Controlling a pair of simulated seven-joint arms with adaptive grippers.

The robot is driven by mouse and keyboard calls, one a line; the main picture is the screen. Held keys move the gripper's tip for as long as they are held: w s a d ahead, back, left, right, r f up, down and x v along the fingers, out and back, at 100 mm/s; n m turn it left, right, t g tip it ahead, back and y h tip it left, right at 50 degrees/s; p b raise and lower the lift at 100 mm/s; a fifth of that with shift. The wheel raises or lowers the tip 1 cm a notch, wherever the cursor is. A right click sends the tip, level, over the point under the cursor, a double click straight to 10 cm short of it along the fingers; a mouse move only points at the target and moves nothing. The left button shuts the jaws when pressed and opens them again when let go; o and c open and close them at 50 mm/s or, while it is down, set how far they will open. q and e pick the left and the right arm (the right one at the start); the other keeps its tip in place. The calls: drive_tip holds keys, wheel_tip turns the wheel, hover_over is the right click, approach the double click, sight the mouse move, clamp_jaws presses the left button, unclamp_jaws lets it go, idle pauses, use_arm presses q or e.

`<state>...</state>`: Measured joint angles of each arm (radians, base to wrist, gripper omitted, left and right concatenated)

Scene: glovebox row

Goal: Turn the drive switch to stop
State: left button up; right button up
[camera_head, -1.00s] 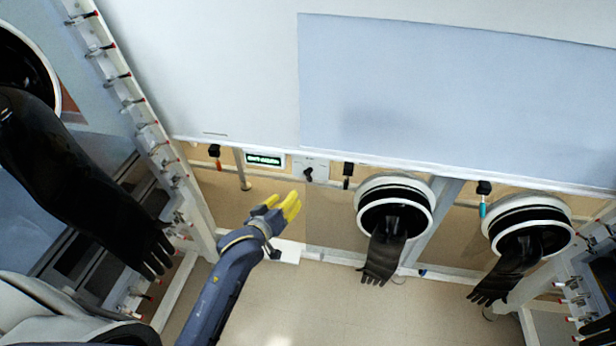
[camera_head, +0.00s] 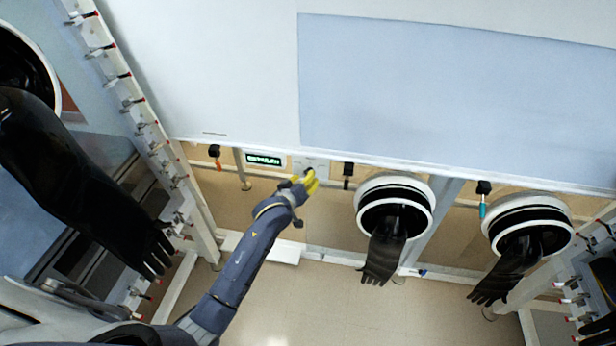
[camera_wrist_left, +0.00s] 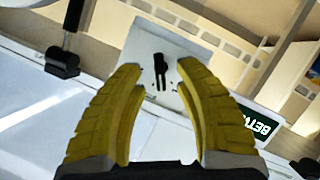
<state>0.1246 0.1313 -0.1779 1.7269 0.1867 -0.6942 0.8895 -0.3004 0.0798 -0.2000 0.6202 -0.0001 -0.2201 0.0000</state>
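The drive switch (camera_wrist_left: 159,70) is a black knob on a pale square plate (camera_wrist_left: 180,50) in the left wrist view. In the head view the knob (camera_head: 309,170) shows just above my gripper tips, partly covered by them. My left gripper (camera_head: 311,180) has yellow fingers and is at the plate. In the left wrist view the left gripper (camera_wrist_left: 160,80) is open, with the knob between and slightly beyond its fingertips. I cannot tell whether they touch it. My right gripper is not in view.
A round glove port (camera_head: 396,182) with a hanging black glove (camera_head: 383,258) is further right. A white frame post (camera_head: 150,130) stands at the left.

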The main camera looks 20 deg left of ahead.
use_arm(q)
drive_tip(key=shift+x, duration=1.45)
clamp_jaws()
